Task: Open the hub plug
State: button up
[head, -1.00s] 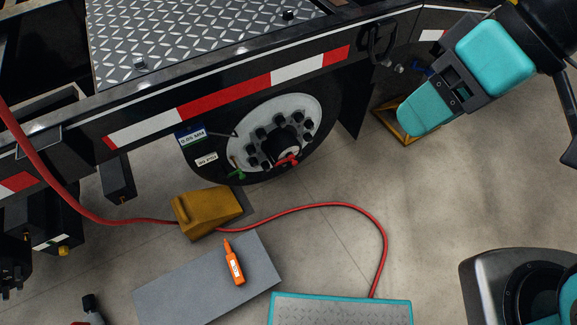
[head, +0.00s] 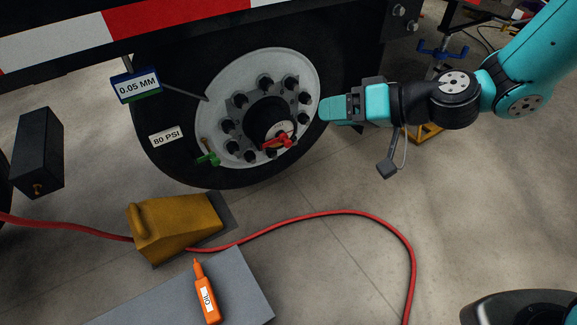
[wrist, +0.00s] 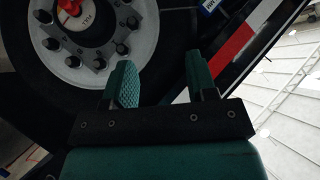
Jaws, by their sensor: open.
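The hub plug looks to be the red tee-shaped piece (head: 277,140) at the front of the dark hub (head: 268,122), in the middle of the white wheel (head: 225,85). In the wrist view the red piece (wrist: 70,7) shows at the top left edge, partly cut off. My gripper (head: 325,108) is to the right of the hub, near the wheel's right rim in the head view. In the wrist view its two fingers (wrist: 158,82) stand apart with nothing between them. It does not touch the red piece.
A green-handled valve (head: 208,159) sits at the wheel's lower left. Tags read 0.05 MM (head: 137,86) and 80 PSI (head: 166,136). A yellow chock (head: 175,228), a red hose (head: 330,213) and an orange oil bottle (head: 206,295) lie below.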

aim_at(290, 144)
jog(key=w+d+f+m+t+b, duration=0.25)
jog(key=f+b, duration=0.35)
jog(key=f, duration=0.4)
jog(key=w+d+f+m+t+b, duration=0.15)
jog(key=w+f+b, duration=0.3)
jog(key=f, duration=0.55)
jog(key=shift+t+h, duration=0.3)
jog(key=shift+t, duration=0.1)
jog(key=b+x, duration=0.2)
jog(key=x, duration=0.6)
jog(key=b+x, duration=0.3)
jog(key=x, duration=0.5)
jog(key=shift+s+a, duration=0.2)
jog(key=shift+a, duration=0.1)
jog(key=shift+w+a+f, duration=0.1)
jog(key=shift+w+a, duration=0.2)
jog(key=shift+a, duration=0.05)
grip_shut()
